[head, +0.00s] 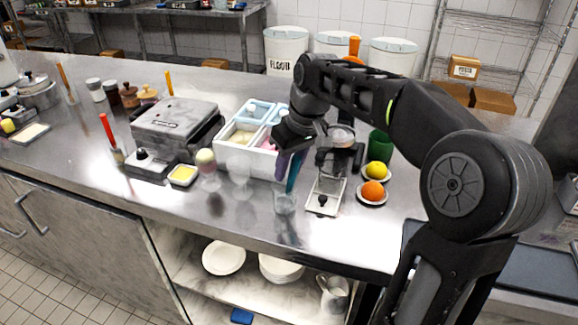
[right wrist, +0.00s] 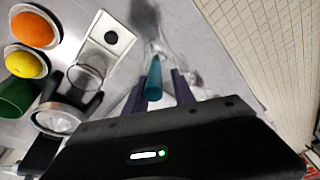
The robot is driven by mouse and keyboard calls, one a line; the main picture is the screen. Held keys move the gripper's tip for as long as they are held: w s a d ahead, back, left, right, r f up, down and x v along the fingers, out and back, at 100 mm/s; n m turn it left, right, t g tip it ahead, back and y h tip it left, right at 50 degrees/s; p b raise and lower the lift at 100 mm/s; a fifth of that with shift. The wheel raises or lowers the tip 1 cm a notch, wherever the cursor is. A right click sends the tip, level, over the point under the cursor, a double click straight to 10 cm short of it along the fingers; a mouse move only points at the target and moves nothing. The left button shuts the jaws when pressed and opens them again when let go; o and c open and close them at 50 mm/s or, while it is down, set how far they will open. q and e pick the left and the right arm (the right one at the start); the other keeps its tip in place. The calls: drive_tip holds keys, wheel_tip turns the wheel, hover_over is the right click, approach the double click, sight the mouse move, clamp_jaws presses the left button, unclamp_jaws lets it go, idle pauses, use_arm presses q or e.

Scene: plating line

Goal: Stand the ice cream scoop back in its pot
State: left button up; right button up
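The ice cream scoop's teal handle (head: 293,174) stands up, slightly tilted, above a small clear pot (head: 285,204) near the counter's front edge. The scoop's lower end seems to be inside the pot, but it is hard to make out through the glass. My right gripper (head: 290,165) is at the upper part of the handle. In the right wrist view the handle (right wrist: 154,80) lies between the two purple fingers, with a gap visible on its right side, so the fingers look apart. My left gripper is out of view.
A white bin with tubs (head: 240,155) stands behind the pot. Dessert glasses (head: 240,172) stand to its left. A white tray (head: 325,197), an orange (head: 372,190) and a lemon (head: 376,170) lie to its right. The counter in front is clear.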

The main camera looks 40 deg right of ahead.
drive_tip(key=o, duration=0.3)
drive_tip(key=v, duration=0.8)
drive_tip(key=shift+f, duration=0.15)
idle(1.0)
